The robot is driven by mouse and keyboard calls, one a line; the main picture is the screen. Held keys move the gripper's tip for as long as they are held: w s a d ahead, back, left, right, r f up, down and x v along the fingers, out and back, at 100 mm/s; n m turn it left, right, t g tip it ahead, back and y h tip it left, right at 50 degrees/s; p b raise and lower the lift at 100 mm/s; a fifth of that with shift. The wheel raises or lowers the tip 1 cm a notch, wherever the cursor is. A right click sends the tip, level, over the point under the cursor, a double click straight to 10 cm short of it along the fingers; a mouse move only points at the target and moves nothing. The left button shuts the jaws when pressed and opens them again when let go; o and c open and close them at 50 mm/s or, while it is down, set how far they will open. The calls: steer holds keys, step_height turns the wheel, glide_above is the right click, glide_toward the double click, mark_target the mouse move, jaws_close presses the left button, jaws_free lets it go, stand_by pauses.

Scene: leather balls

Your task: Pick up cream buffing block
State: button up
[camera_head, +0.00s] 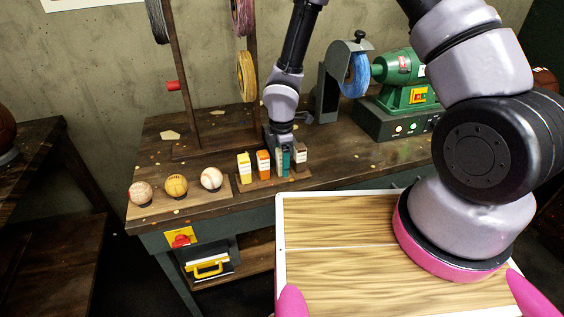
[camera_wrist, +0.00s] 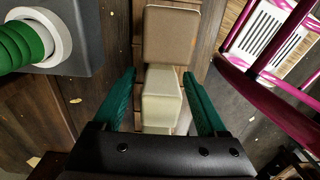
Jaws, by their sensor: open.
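The cream buffing block (camera_wrist: 162,88) stands between the two green fingers of my gripper (camera_wrist: 160,76) in the wrist view, with a gap visible at each side. My gripper is open and points down over the row of blocks. In the head view my gripper (camera_head: 282,148) is at the wooden block holder (camera_head: 262,184), and its finger mostly hides the cream block. A brown block (camera_wrist: 170,36) stands just beyond the cream one in the wrist view; it is the rightmost block (camera_head: 300,154) in the head view.
An orange block (camera_head: 263,164) and a yellow block (camera_head: 243,167) stand left of my gripper. Three balls rest further left, the nearest being a white one (camera_head: 211,179). A green buffing machine (camera_head: 405,92) with a blue wheel (camera_head: 357,76) stands behind right. A post rack rises behind left.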

steer(key=shift+f, duration=0.35)
jaws_close()
step_height(320, 180, up, 10)
steer(key=shift+r, duration=0.1)
stand_by(0.4)
